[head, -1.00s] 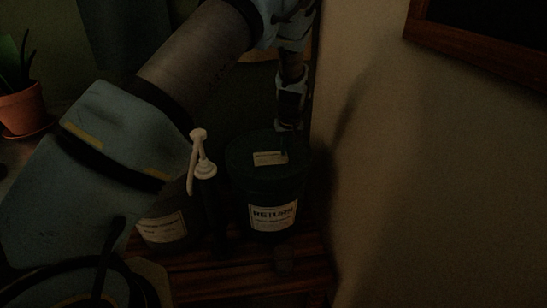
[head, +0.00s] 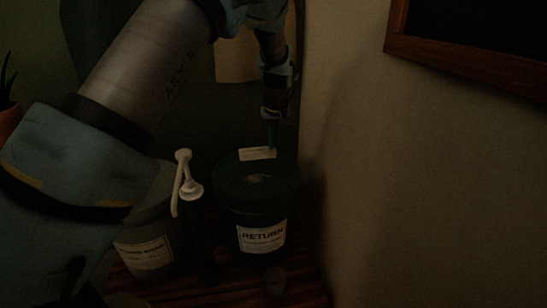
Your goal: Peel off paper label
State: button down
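A dark green bucket (head: 228,208) stands upright on a dark wooden surface, with a "RETURN" label (head: 262,237) on its front. A small white paper label (head: 256,154) shows at the far rim of its lid (head: 230,182), apart from the lid's middle. A pale, uneven patch (head: 258,178) lies on the lid's middle. My gripper (head: 271,140) points down, its dark fingertips at the paper label's right end. It appears shut on the label, which looks lifted clear of the lid. The exact grip is dim and small.
A second bucket (head: 148,222) with a white pump (head: 187,186) and a front label stands close on the left. A wall rises close on the right, with a dark framed picture (head: 470,40) up high. A plant pot (head: 8,120) shows at the left edge. The light is very dim.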

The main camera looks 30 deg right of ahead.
jog(key=shift+r+p, duration=2.25)
jog(key=shift+r, duration=1.2)
